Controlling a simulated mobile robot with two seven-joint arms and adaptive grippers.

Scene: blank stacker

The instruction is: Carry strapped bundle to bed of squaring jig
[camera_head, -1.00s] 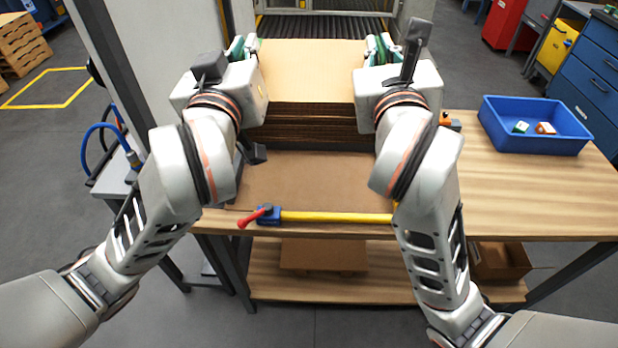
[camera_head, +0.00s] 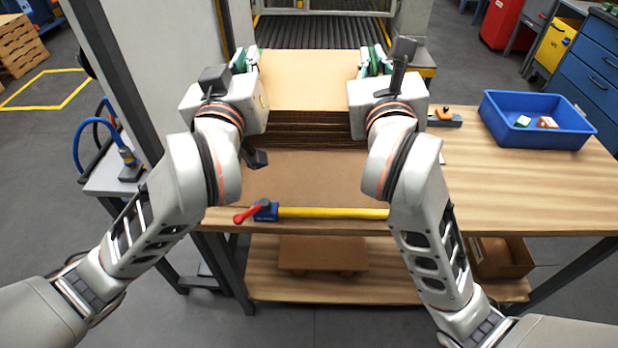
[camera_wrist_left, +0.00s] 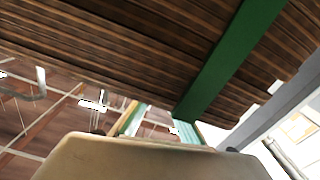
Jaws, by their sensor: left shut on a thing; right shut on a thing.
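The strapped bundle is a stack of brown cardboard blanks (camera_head: 312,82), held level between my two grippers over the back of the table. A green strap (camera_wrist_left: 225,65) crosses its layered side in the left wrist view. My left gripper (camera_head: 244,62) is shut on the bundle's left side, at a green strap. My right gripper (camera_head: 375,63) is shut on its right side, also by green. The fingertips are largely hidden. A flat brown bed (camera_head: 300,178) lies in front of and below the bundle, behind a yellow bar (camera_head: 330,213). I cannot tell whether the bundle touches it.
A blue clamp with a red handle (camera_head: 263,211) sits at the bar's left end. A blue bin (camera_head: 537,138) with small items stands at right. The wooden tabletop (camera_head: 500,195) is clear before it. A roller conveyor (camera_head: 322,30) lies behind, a grey post (camera_head: 112,75) at left.

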